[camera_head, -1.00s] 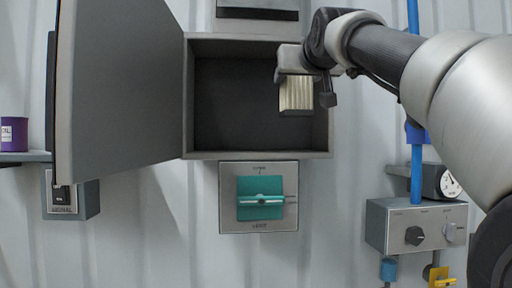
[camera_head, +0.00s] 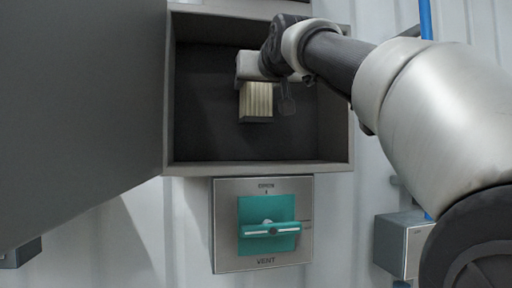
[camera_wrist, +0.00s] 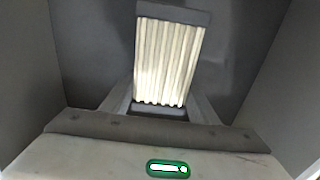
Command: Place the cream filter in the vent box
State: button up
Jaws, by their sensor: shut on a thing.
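The cream filter (camera_head: 256,100) is a small pleated block with dark grey end caps. My gripper (camera_head: 257,84) is shut on it and holds it in front of or inside the open vent box (camera_head: 258,168); the exact depth is hard to tell. In the wrist view the cream filter (camera_wrist: 168,60) stands between the two fingers of my gripper (camera_wrist: 160,105), with dark grey box surfaces around it. The filter's lower end cap is partly hidden by the gripper body.
The box's large grey door (camera_head: 80,110) is swung open to the left. A grey control box (camera_head: 400,245) is on the wall at right.

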aim_at(259, 119)
jog(key=f, duration=0.4)
jog(key=shift+s+d+f, duration=0.1)
jog(key=shift+s+d, duration=0.1)
jog(key=shift+w+a+f, duration=0.1)
jog(key=shift+f, duration=2.2)
jog(key=shift+f+b, duration=0.15)
jog(key=shift+b, duration=0.15)
jog(key=o, duration=1.1)
jog(key=b+v, duration=0.3)
jog(key=v, duration=0.9)
